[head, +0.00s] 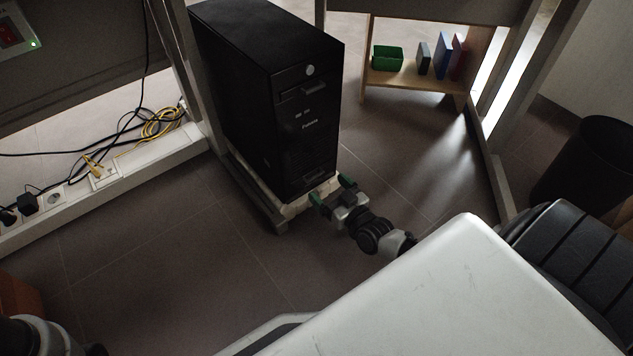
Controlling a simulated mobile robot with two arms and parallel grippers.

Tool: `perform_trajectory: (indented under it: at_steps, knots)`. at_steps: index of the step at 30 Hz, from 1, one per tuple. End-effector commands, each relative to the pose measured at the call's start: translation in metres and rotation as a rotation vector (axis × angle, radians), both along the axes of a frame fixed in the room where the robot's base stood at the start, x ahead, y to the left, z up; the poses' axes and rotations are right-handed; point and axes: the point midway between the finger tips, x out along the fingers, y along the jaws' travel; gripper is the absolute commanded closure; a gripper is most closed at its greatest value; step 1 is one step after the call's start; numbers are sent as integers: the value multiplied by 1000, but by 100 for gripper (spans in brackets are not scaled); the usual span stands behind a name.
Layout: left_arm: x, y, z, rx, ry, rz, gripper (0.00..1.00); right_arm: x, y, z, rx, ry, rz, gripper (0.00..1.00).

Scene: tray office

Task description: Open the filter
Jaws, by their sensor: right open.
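A black computer tower (262,100) stands upright on a low pale stand (262,192) on the floor. Its front face has a round button near the top and small light lettering. A dark slot or panel (318,176) shows low on the front; I cannot tell whether this is the filter or whether it is open. My right gripper (331,189), with green fingertips, is open at the bottom front of the tower. It appears empty; I cannot tell whether a fingertip touches the tower or stand. My left gripper is not in view.
Loose black and yellow cables (158,124) and sockets lie along a white wall trunking at left. A wooden shelf (415,80) with a green box and several books stands behind. A dark bin (590,165) is at right. The floor left of my right arm is clear.

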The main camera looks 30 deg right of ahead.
Motion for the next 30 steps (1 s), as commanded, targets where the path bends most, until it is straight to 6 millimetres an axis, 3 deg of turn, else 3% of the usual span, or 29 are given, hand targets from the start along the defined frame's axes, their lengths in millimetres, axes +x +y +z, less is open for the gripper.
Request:
perform_trajectory:
  at_steps: [1, 9, 20, 30]
  knots:
    - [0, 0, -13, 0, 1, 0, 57, 11, 1, -5, 2, -5, -2, 11]
    - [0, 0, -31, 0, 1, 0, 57, 46, 3, -3, 0, -1, -1, 11]
    - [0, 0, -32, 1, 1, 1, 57, 52, 4, 0, 0, 1, -1, 11]
    - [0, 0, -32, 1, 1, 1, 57, 52, 4, -1, 0, 1, -1, 60]
